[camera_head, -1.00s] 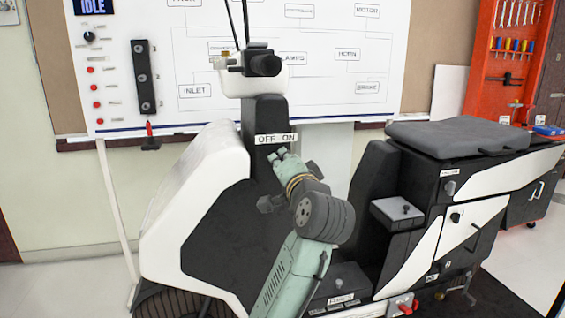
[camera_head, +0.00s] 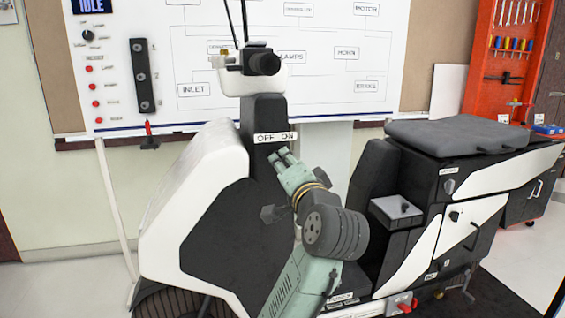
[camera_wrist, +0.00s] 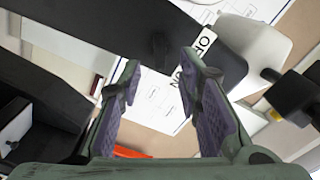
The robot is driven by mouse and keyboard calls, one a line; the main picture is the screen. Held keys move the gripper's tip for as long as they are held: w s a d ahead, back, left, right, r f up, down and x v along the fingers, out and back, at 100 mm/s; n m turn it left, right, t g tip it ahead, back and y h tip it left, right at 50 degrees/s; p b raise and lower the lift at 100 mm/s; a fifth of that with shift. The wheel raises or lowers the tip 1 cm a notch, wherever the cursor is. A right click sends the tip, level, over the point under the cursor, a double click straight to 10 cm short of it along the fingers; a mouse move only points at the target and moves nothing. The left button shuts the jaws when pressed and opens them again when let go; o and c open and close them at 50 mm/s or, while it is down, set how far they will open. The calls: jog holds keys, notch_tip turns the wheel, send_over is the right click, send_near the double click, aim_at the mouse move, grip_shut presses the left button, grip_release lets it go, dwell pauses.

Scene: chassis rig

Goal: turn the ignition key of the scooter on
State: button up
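The scooter's dark front column (camera_head: 265,115) carries a white OFF ON label (camera_head: 275,138), also seen tilted in the wrist view (camera_wrist: 192,62). A small dark knob, apparently the ignition key (camera_wrist: 158,48), stands out from the dark column in the wrist view, beside the label. In the head view the key cannot be made out behind or near my fingers. My gripper (camera_head: 279,156) is just below the label. In the wrist view my gripper (camera_wrist: 160,64) is open and empty, its two purple-padded fingers apart. The key shows beyond the gap between the fingertips, apparently not touched.
The scooter's white front shield (camera_head: 185,190) is left of my arm. Its seat (camera_head: 450,135) and a grey box (camera_head: 397,211) are to the right. A whiteboard (camera_head: 330,100) with a diagram and an IDLE display (camera_head: 91,6) stands behind.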

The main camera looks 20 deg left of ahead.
jog(key=v, duration=0.8)
